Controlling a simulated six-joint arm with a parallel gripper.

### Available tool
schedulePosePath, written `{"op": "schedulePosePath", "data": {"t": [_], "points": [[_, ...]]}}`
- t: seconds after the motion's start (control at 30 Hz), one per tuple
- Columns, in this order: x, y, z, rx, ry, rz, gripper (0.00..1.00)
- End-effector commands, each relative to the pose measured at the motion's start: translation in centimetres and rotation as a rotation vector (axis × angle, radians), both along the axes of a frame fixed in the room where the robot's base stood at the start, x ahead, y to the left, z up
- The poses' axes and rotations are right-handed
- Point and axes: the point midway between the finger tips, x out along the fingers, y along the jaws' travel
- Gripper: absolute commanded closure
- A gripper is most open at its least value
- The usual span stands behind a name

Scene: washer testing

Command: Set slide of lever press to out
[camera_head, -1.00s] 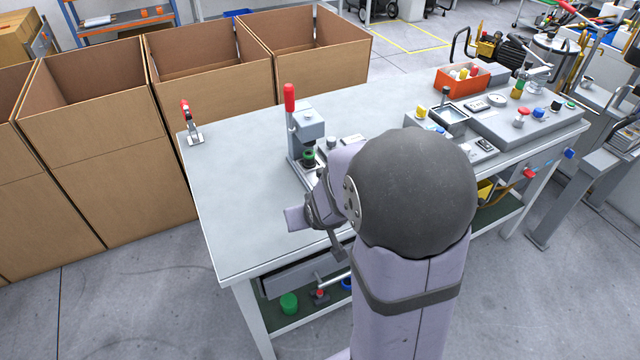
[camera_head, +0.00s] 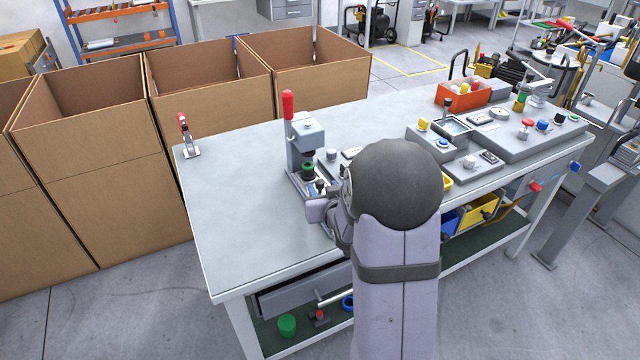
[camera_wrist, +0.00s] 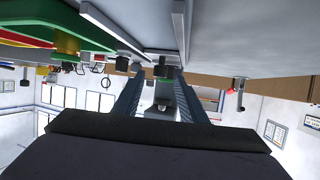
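The lever press (camera_head: 306,140) stands upright on the bench, with a red-tipped lever (camera_head: 288,106) raised at its left side. A green round part (camera_head: 307,167) sits low at its front, below the dark ram; the slide there is partly hidden by my gripper. My gripper (camera_head: 322,188) is close in front of the press base, mostly covered by my arm. In the wrist view, which is upside down, my gripper (camera_wrist: 159,80) has its two fingers apart, with the grey press body (camera_wrist: 180,100) seen between them. Contact with the slide cannot be told.
A red-handled toggle clamp (camera_head: 187,135) stands at the bench's left back corner. Control boxes (camera_head: 500,135) and an orange bin (camera_head: 463,95) fill the right side. Open cardboard boxes (camera_head: 90,160) line the back. The bench's left front (camera_head: 235,225) is clear.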

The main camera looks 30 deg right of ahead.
Motion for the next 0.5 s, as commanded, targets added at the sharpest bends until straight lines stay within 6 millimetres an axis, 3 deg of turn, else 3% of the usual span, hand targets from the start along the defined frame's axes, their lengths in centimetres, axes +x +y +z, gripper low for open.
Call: {"op": "schedulePosePath", "data": {"t": [0.3,0.5], "points": [[3.4,-0.9,-1.5,0.001,0.002,0.001,0.62],[4.6,-1.2,-2.0,0.0,0.001,0.001,0.62]]}}
